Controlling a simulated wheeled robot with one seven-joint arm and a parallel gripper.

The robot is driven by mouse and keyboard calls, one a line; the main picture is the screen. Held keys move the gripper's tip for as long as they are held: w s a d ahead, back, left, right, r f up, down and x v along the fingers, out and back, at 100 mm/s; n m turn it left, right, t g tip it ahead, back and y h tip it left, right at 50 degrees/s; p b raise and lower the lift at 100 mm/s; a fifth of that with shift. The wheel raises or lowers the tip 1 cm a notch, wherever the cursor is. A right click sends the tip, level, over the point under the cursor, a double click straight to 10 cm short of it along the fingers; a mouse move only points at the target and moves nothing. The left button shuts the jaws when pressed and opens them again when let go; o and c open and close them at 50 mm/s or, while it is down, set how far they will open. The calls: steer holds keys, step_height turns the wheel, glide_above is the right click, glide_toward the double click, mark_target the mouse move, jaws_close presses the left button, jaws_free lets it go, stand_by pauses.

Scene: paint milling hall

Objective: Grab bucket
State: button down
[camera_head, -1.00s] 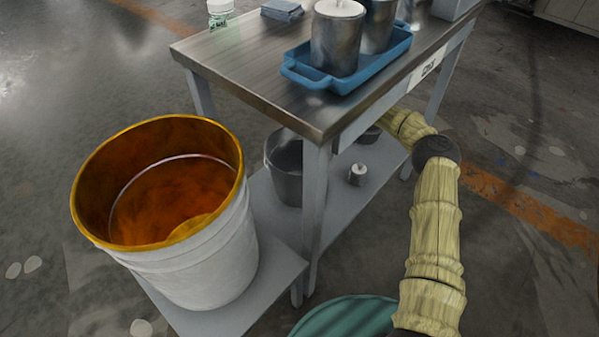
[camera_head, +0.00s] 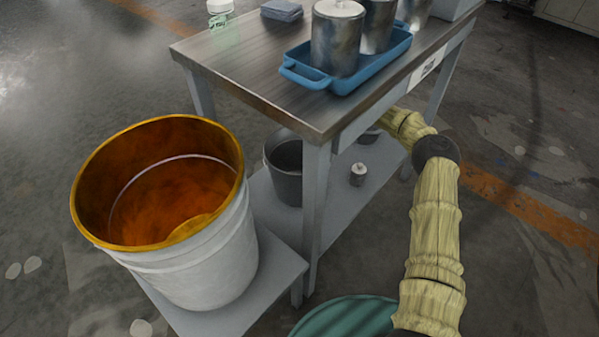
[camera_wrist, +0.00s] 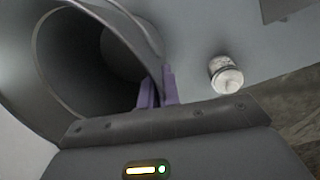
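A grey metal bucket (camera_head: 285,183) stands on the lower shelf of the steel table, partly hidden by a table leg. In the wrist view the grey bucket's dark open mouth (camera_wrist: 75,60) fills the left side. My gripper (camera_wrist: 158,88) has its two purple fingers at the bucket's rim, one inside and one outside, close together with the wall between them. A large white bucket (camera_head: 205,270) with an orange-stained inside stands on a low grey stand in front.
A small lidded can (camera_head: 357,174) stands on the lower shelf; it also shows in the wrist view (camera_wrist: 226,76). The tabletop (camera_head: 250,75) carries a blue tray (camera_head: 310,78) with several metal canisters. Table legs flank the shelf.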

steer(key=shift+r, duration=0.2)
step_height(320, 180, up, 4)
steer(key=p, duration=0.2)
steer(key=shift+p, duration=0.3)
steer(key=s+d+p, duration=0.4)
steer(key=s+d, duration=0.7)
steer(key=d, duration=0.3)
steer(key=shift+f, duration=0.4)
steer(key=shift+d, duration=0.1)
